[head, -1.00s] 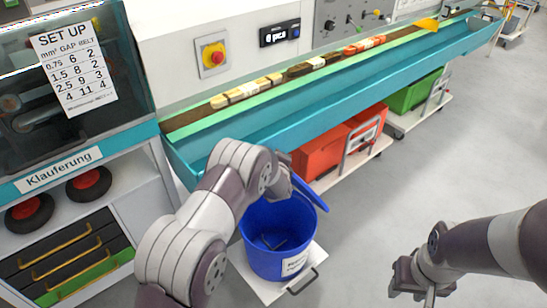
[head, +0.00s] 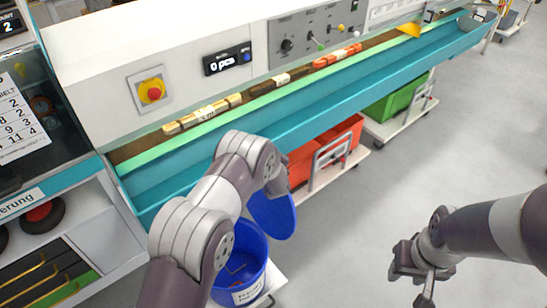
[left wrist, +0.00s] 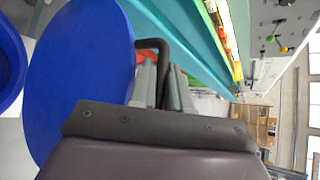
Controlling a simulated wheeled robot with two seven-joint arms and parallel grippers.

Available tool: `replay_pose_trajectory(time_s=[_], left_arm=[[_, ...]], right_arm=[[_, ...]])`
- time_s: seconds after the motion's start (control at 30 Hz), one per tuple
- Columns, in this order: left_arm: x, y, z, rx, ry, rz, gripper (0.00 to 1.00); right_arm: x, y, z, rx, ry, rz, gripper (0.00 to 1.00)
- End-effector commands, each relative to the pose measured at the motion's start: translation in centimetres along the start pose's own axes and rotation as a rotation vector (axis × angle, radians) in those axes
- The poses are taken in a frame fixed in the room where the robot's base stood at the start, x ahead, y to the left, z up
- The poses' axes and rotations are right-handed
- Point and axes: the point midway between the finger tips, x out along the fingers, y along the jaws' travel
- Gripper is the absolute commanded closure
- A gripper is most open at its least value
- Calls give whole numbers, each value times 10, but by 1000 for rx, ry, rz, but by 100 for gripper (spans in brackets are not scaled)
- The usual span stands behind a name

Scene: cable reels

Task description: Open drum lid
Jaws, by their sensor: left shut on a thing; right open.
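The blue lid (head: 273,215) stands steeply tilted at the right side of the blue drum (head: 243,270), whose mouth is open with something orange-brown inside. In the left wrist view the lid's flat face (left wrist: 85,80) fills the left part, with the drum's rim (left wrist: 10,60) at the far left edge. My left gripper (left wrist: 165,85) is shut on the lid's black handle (left wrist: 152,44); in the head view my arm hides the grip. My right gripper (head: 425,284) is open and empty over the floor at the lower right.
A teal conveyor trough (head: 330,100) with parts on its belt runs behind the drum. A red bin (head: 305,165) and a green bin (head: 395,98) stand on carts below it. A shelf cabinet (head: 90,235) is at left.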

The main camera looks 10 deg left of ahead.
Motion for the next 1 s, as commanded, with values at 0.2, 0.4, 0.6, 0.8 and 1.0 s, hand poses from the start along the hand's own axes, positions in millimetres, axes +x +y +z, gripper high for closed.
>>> replay_pose_trajectory(time_s=[0.2, 0.4, 0.6, 0.8, 1.0], left_arm=[[1, 4, -2, 1, 3, 5, 100], [0, 4, -2, 1, 3, 6, 100], [0, 4, -2, 2, 4, 6, 63], [0, 4, -2, 1, 3, 6, 63], [-15, 3, -2, 2, 5, 5, 63]], right_arm=[[0, 0, 0, 0, 0, 0, 57], [0, 0, 0, 0, 0, 0, 57], [0, 0, 0, 0, 0, 0, 57], [0, 0, 0, 0, 0, 0, 57], [0, 0, 0, 0, 0, 0, 57]])
